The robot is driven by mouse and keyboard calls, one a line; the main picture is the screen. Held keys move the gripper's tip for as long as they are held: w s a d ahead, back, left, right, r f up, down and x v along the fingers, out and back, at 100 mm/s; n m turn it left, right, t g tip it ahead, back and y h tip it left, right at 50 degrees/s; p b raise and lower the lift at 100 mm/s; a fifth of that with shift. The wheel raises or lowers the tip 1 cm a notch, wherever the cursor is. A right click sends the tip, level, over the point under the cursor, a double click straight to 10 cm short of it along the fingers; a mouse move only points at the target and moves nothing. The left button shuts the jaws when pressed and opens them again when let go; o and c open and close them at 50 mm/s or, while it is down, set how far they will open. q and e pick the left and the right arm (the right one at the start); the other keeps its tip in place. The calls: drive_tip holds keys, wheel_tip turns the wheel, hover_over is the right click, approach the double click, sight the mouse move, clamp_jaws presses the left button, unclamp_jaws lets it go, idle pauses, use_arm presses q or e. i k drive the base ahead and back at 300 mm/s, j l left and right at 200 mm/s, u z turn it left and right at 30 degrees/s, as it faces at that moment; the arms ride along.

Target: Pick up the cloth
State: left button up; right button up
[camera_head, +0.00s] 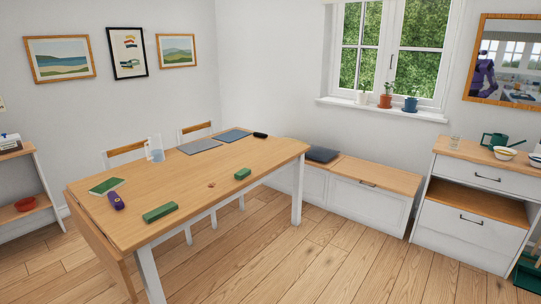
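No gripper of mine is in view. I cannot tell for certain which thing is the cloth. A flat green piece with a pale edge (106,186) lies near the left end of the wooden table (190,180). Two flat grey-blue pieces (199,147) (234,135) lie side by side at the table's far end; they look like mats. All three are too small to tell whether they are fabric. A purple object (116,201) lies just in front of the green piece.
Two long green blocks (160,212) (242,174), a clear pitcher (154,148) and a dark object (260,135) are also on the table. Chairs (126,149) stand behind it. A bench (368,197) and a drawer cabinet (474,200) line the right. Floor in front (320,265) is clear.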

sight(245, 172)
drive_tip(key=i, duration=1.65)
drive_tip(key=i+l+u, duration=0.25)
drive_tip(key=i+u, duration=0.15)
drive_tip(key=i, duration=0.2)
drive_tip(key=i+l+u, duration=0.45)
drive_tip(key=i+j, duration=0.05)
drive_tip(key=i, duration=0.05)
